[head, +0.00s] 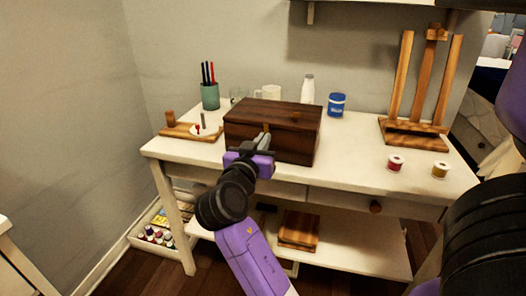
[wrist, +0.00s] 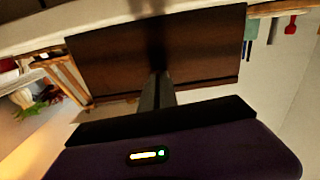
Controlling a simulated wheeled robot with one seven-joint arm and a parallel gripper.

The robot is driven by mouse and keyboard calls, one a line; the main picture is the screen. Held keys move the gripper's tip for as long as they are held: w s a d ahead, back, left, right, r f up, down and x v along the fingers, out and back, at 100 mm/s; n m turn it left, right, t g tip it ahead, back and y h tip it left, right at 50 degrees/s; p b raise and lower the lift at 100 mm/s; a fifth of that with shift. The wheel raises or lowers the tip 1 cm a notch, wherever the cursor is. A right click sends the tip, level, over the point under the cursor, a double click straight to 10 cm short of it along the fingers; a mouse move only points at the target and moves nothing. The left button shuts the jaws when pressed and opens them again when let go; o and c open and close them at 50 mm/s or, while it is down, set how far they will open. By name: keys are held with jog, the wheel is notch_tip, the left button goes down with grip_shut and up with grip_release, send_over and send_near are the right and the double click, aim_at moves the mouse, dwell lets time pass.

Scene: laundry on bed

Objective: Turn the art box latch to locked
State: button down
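The art box (head: 290,112) is a dark brown wooden box with its lid down, standing on the white desk. A small lighter wooden latch (head: 267,127) shows at the upper front of the box, just above and behind my gripper tips. My gripper (head: 264,139) is in front of the box's front face. In the wrist view the box (wrist: 205,50) fills the upper middle, and my gripper fingers (wrist: 159,78) look pressed together in a narrow wedge pointing at it.
The desk (head: 352,160) also bears a green pen cup (head: 210,96), mugs, a white bottle (head: 308,89), a blue jar (head: 337,105), a wooden easel (head: 423,90) and two thread spools. Walls close the back and left.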

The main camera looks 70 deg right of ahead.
jog(key=shift+m+b, duration=0.4)
jog(key=shift+m, duration=0.1)
jog(key=c, duration=1.6)
grip_release()
jog(key=shift+c, duration=0.2)
jog(key=a+p, duration=0.1)
jog(key=a, duration=0.6)
jog(key=shift+s+a, duration=0.15)
jog(key=shift+a, duration=0.25)
